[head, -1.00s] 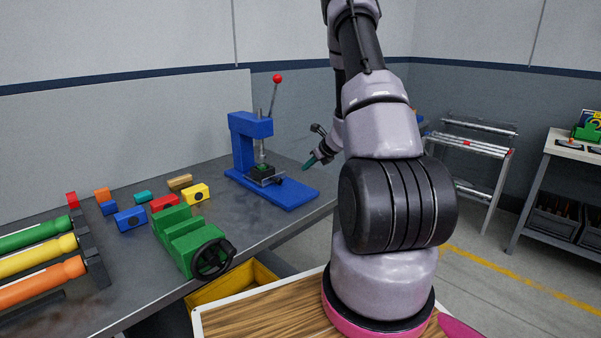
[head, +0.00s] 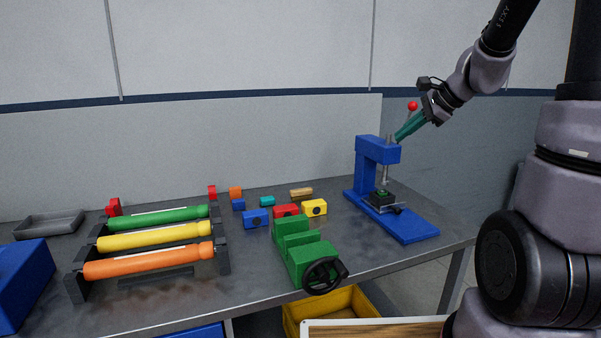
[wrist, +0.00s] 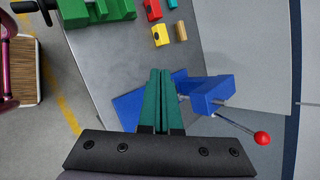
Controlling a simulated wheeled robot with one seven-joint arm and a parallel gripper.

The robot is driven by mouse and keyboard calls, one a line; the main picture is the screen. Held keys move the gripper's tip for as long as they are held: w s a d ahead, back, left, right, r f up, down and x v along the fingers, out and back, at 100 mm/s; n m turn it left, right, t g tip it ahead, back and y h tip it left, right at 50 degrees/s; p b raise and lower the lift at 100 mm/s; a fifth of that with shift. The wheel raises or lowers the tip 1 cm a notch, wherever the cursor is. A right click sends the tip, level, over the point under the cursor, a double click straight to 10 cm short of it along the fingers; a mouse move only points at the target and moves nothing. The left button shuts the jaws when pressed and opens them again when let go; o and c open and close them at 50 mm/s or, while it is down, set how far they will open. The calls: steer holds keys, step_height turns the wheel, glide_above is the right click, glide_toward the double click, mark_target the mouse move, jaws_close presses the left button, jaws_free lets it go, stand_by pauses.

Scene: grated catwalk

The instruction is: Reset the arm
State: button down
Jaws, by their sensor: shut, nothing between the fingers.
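My gripper (head: 403,134) is at the upper right in the head view, with teal fingers pointing down and left. It is raised beside the top of the blue press (head: 377,152), close to the press's red-knobbed lever (head: 412,106). In the wrist view the two teal fingers (wrist: 160,75) lie side by side, shut and empty, in front of the blue press (wrist: 208,92). The lever's red ball (wrist: 262,138) shows to their right. I cannot tell whether the fingers touch the press.
A green vise (head: 303,250) stands at the workbench (head: 350,262) front, with several small coloured blocks (head: 255,218) behind it. A rack with green, yellow and orange rollers (head: 150,236) is at left. A yellow bin (head: 335,308) sits below the bench. The air above the bench is mostly clear.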

steer(key=s+r+n+h, duration=0.1)
steer(key=s+r+n, duration=0.1)
steer(key=s+n, duration=0.2)
steer(key=s+a+r+n+h, duration=0.1)
steer(key=s+r+n, duration=0.2)
steer(key=s, duration=0.7)
steer(key=s+a+r+n+h, duration=0.1)
steer(key=s+r+n+h, duration=0.1)
steer(key=s+n, duration=0.4)
steer(key=shift+s+r+t, duration=0.4)
steer(key=shift+s+r, duration=0.3)
steer(key=shift+r, duration=0.05)
